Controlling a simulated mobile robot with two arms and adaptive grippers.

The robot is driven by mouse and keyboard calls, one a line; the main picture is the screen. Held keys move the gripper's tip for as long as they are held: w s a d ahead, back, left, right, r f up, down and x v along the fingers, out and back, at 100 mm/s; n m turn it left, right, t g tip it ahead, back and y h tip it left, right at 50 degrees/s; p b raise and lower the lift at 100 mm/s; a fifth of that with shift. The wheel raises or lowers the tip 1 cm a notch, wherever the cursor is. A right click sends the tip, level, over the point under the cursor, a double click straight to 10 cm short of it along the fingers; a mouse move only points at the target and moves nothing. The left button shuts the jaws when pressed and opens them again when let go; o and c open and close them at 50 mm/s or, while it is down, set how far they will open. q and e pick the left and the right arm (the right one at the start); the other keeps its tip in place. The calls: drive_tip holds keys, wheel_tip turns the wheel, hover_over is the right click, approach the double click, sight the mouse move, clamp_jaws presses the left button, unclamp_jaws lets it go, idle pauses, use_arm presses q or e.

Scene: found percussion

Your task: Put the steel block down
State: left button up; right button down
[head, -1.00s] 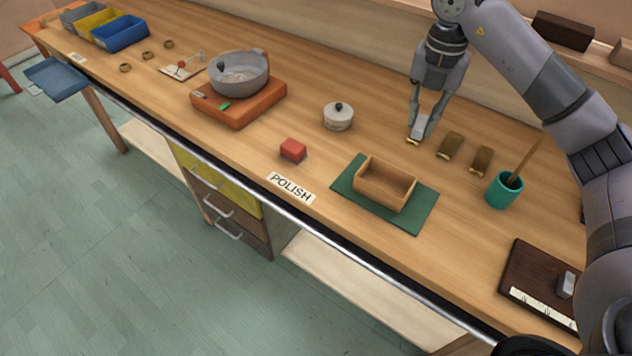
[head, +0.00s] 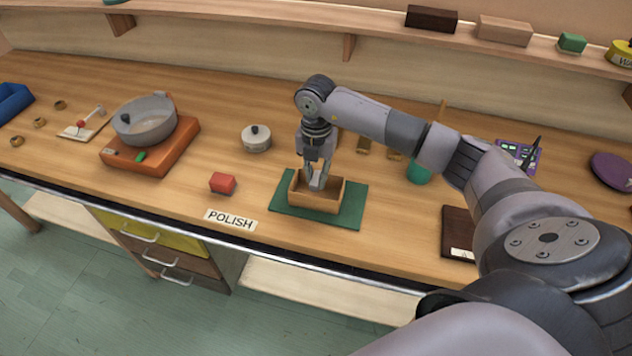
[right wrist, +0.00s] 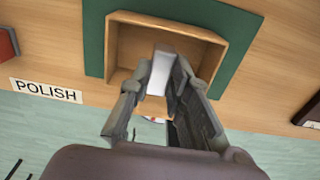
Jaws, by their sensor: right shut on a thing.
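My right gripper (head: 317,184) is shut on the steel block, a pale grey block (right wrist: 160,77) between the fingertips in the right wrist view. In the head view the fingers reach down into the open wooden box (head: 298,195), and the block is hard to make out there. The box also fills the upper middle of the right wrist view (right wrist: 119,50). I cannot tell whether the block touches the box floor. My left gripper is not in view.
A red block (head: 222,183) lies left of the mat, with a lidded pot (head: 256,139) behind it. A grey pan (head: 145,121) sits on an orange base (head: 158,157) further left. A teal cup (head: 419,172) and dark board (head: 457,228) stand to the right.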

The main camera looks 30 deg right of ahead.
sight(316, 177)
wheel_tip(316, 177, down, 4)
drive_tip(key=shift+f+p, duration=0.1)
drive_tip(key=shift+p, duration=0.45)
drive_tip(key=shift+f, duration=0.2)
drive_tip(key=shift+f, duration=0.2)
drive_tip(key=c, duration=1.5)
unclamp_jaws()
drive_tip(key=shift+r, duration=0.1)
